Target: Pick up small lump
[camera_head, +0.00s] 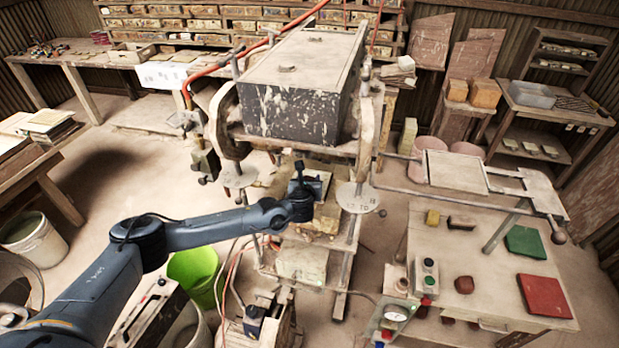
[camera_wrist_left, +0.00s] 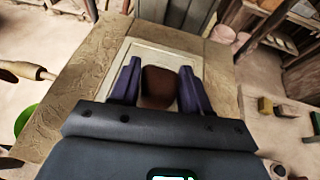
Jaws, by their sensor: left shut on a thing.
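My left gripper (camera_head: 306,185) reaches in under the press's big dark block, over the press bed. In the left wrist view its two purple fingers (camera_wrist_left: 160,78) are shut on a small brown lump (camera_wrist_left: 159,88). The lump is rounded and sits between the fingers, over a pale square recess (camera_wrist_left: 165,51) in a tan plate (camera_wrist_left: 78,84). Whether the lump touches the recess cannot be told. In the head view the lump is hidden by the gripper. A larger dark red lump (camera_head: 464,285) lies on the table at the right. My right gripper is not in view.
The press block (camera_head: 300,115) hangs over the bed, with posts on both sides. The right table holds a yellow block (camera_head: 432,217), a brown block (camera_head: 461,222), a green tile (camera_head: 525,242), a red tile (camera_head: 543,296) and a button box (camera_head: 426,278).

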